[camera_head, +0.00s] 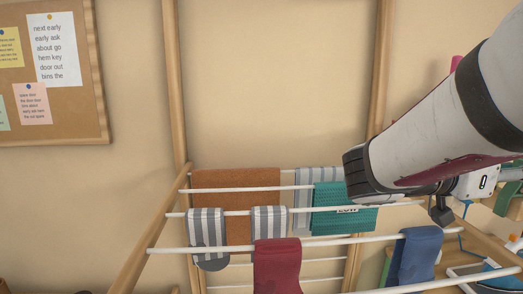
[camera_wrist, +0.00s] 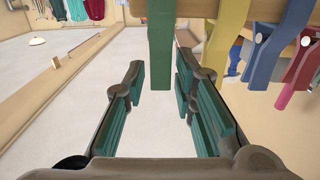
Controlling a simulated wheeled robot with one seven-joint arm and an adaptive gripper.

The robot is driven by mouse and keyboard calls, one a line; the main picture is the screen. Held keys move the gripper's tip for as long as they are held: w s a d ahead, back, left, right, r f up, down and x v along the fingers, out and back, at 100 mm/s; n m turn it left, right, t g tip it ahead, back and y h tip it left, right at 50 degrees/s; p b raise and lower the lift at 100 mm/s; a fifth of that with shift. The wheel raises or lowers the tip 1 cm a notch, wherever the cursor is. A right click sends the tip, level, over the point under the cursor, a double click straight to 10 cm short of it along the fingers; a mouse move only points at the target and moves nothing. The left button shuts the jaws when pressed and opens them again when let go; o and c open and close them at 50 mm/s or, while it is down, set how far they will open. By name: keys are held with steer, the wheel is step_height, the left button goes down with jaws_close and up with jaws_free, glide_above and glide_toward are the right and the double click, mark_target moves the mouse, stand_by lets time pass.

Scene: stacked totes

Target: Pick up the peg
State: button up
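In the wrist view a green peg (camera_wrist: 160,45) hangs down from the top middle, its lower end showing between my two fingers. My gripper (camera_wrist: 160,82) is open, with green pads, and nothing is clamped in it. Whether the peg is level with the pads or beyond them I cannot tell. Other pegs hang to the right: a yellow one (camera_wrist: 228,35), a blue one (camera_wrist: 268,35) and a red one (camera_wrist: 297,72). In the head view my gripper (camera_head: 441,210) is small and dark; no peg can be made out there.
A wooden drying rack (camera_head: 150,232) with white rods carries an orange towel (camera_head: 236,205), striped socks, a teal cloth (camera_head: 330,222), a red cloth (camera_head: 277,265) and a blue cloth (camera_head: 415,255). A cork board (camera_head: 60,118) hangs on the wall. Pale floor (camera_wrist: 60,110) lies below my gripper.

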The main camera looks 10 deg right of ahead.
steer(key=shift+d, duration=0.75)
steer(key=shift+c, duration=0.6)
steer(key=c, duration=0.4)
steer(key=shift+c, duration=0.2)
